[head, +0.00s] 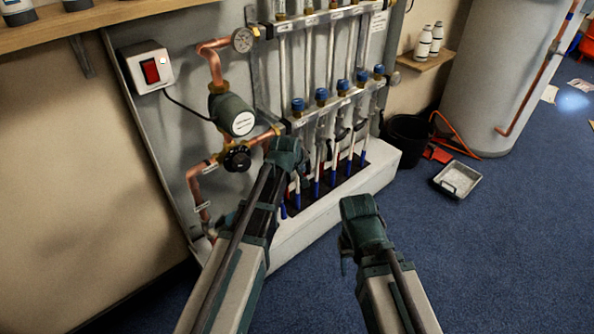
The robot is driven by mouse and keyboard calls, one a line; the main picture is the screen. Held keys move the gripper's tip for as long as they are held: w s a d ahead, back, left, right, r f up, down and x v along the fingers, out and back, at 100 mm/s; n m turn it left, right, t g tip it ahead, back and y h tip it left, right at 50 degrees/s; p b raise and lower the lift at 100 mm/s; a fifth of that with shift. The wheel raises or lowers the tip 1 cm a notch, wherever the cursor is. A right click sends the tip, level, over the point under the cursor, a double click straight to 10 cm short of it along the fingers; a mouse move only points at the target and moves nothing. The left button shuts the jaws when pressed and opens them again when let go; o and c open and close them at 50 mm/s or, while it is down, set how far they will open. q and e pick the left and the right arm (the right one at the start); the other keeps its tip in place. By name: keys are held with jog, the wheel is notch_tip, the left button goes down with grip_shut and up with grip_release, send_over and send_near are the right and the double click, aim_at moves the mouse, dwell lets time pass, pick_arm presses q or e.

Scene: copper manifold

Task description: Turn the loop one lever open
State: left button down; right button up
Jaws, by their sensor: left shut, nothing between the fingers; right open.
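The copper manifold has a lower bar (335,104) with several blue caps and paper labels, and pipes running down from it. Dark levers (341,132) show below the bar on the middle loops. My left gripper (288,158) is shut and empty, in front of the leftmost pipes just below the bar. It hides the area where the loop one lever would sit, so I cannot tell that lever's position or whether I touch it. My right gripper (360,218) is open and empty, over the floor in front of the white plinth.
A pump (232,115) with copper pipes, a gauge (242,40) and a red switch box (147,67) are left of the manifold. A white plinth (318,216) juts out below. A black bucket (406,138), metal tray (458,180) and tank (497,75) stand right. Blue floor is clear at lower right.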

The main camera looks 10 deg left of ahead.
pick_arm(q)
jog(key=shift+w+d+f, duration=0.15)
jog(key=shift+w+d, duration=0.2)
jog(key=shift+w, duration=0.05)
pick_arm(e)
jog(key=shift+f, duration=0.15)
pick_arm(q)
jog(key=s+a+r+p, duration=0.4)
jog(key=s+r+p, duration=0.3)
jog(key=s, duration=0.2)
jog(key=shift+s+a+r, duration=0.15)
jog(key=shift+a+r, duration=0.05)
jog(key=shift+r, duration=0.15)
pick_arm(e)
notch_tip(320, 180, up, 8)
jog(key=a, duration=0.1)
jog(key=shift+f, duration=0.15)
